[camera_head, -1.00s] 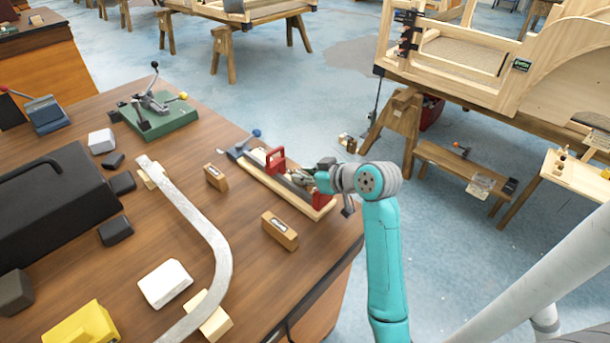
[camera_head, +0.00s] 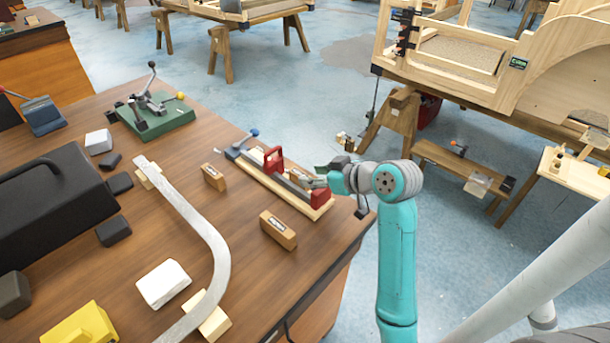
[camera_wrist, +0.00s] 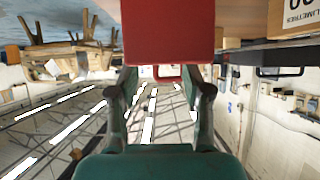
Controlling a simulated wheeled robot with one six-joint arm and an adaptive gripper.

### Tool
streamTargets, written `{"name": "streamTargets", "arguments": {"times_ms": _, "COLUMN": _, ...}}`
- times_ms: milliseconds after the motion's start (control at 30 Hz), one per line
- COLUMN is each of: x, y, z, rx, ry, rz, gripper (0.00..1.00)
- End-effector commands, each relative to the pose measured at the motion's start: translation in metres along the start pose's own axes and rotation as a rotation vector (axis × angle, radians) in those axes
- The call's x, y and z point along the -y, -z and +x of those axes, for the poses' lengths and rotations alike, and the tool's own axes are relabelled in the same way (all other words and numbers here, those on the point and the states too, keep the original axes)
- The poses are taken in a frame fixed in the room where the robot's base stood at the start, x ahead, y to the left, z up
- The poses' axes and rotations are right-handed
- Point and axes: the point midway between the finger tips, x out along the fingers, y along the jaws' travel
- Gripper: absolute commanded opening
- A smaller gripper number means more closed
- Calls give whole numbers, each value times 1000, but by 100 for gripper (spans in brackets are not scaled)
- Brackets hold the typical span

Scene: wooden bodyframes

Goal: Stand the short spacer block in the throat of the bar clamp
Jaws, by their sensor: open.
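The bar clamp (camera_head: 258,167) lies on a pale wooden board on the bench, with a red jaw (camera_head: 273,160) at its far end and another (camera_head: 320,199) at its near end. A small brownish piece (camera_head: 301,179), likely the short spacer block, shows between the jaws beside my gripper; its exact pose is unclear. My gripper (camera_head: 322,175) is open, at the right side of the clamp near the near jaw. In the wrist view a red clamp part (camera_wrist: 170,30) fills the top centre, ahead of my open, empty-looking fingers (camera_wrist: 163,80).
Two labelled wooden blocks (camera_head: 214,177) (camera_head: 278,230) lie on the bench left of the clamp. A curved pale strip (camera_head: 205,235), a green-based toggle clamp (camera_head: 155,118) and a black case (camera_head: 50,205) take up the left.

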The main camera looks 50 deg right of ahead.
Motion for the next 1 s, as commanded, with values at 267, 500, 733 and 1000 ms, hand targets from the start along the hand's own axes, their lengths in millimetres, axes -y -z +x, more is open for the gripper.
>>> {"name": "streamTargets", "arguments": {"times_ms": 267, "x": -1, "y": 0, "z": -53, "rx": -2, "ry": -4, "rz": 0, "gripper": 49}}
{"name": "streamTargets", "arguments": {"times_ms": 500, "x": 0, "y": 0, "z": -72, "rx": -1, "ry": 0, "rz": 0, "gripper": 49}}
{"name": "streamTargets", "arguments": {"times_ms": 733, "x": 0, "y": 0, "z": -74, "rx": -1, "ry": 1, "rz": 0, "gripper": 49}}
{"name": "streamTargets", "arguments": {"times_ms": 1000, "x": 0, "y": 0, "z": -74, "rx": -1, "ry": 0, "rz": 0, "gripper": 49}}
